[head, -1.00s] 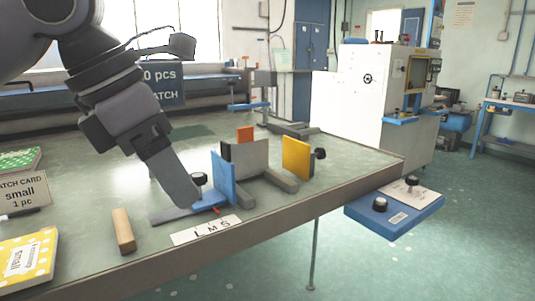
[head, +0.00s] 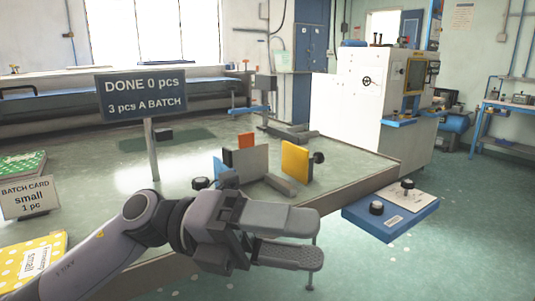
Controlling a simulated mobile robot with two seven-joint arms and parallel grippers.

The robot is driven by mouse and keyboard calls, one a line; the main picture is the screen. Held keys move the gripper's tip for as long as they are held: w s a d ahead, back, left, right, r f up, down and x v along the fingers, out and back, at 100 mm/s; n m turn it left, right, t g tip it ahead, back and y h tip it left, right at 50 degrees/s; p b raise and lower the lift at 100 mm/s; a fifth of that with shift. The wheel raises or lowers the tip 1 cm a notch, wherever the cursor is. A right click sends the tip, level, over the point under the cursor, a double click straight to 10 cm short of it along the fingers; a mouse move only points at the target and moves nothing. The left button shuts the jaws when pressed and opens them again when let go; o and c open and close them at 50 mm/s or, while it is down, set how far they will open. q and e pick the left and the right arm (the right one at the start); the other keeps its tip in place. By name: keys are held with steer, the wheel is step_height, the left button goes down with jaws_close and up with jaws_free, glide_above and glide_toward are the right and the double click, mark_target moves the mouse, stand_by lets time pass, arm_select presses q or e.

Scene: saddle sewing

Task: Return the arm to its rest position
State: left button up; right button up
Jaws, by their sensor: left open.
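My left arm comes in from the lower left in the head view. Its gripper (head: 290,238) points right, over the front edge of the table (head: 345,190), with its two fingers apart and nothing between them. The fixture with blue, orange, grey and yellow plates (head: 295,158) stands on the table behind the gripper. The gripper and wrist hide the front of the fixture and part of the table's near edge. My right gripper does not show.
A sign (head: 141,95) reading "DONE 0 pcs" stands on a post. A batch card (head: 29,197), a green book (head: 22,163) and a yellow book (head: 32,262) are at the left. A blue box with black knobs (head: 391,212) sits beyond the table's right edge.

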arm_select(q)
steer(key=w+a+f+n+t+h+p, duration=0.1)
steer(key=w+a+f+n+t, duration=0.35)
steer(key=n+t, duration=0.65)
steer(key=w+a+f+n+t+p, duration=0.1)
steer(key=w+a+f+n+t, duration=0.3)
steer(key=n+t, duration=0.75)
steer(key=a+f+n+t+y, duration=0.1)
steer(key=a+f+n+y, duration=0.2)
steer(key=f+n+y, duration=0.4)
steer(key=a+f+n+y, duration=0.3)
steer(key=f+n+y, duration=0.1)
steer(key=f+n, duration=0.35)
steer(key=s+a+f+n+g+y+p, duration=0.1)
steer(key=s+a+f+n+g+y, duration=0.1)
steer(key=s+f, duration=0.6)
steer(key=s+a+f+n+g+y, duration=0.3)
steer(key=s+a+f+g, duration=0.2)
steer(key=f, duration=0.6)
steer(key=s+a, duration=0.1)
steer(key=s, duration=0.1)
steer(key=shift+s+a+f+y+p, duration=0.25)
steer(key=shift+s+f+y+p, duration=0.05)
steer(key=shift+s+y+p, duration=0.1)
steer(key=shift+o, duration=0.3)
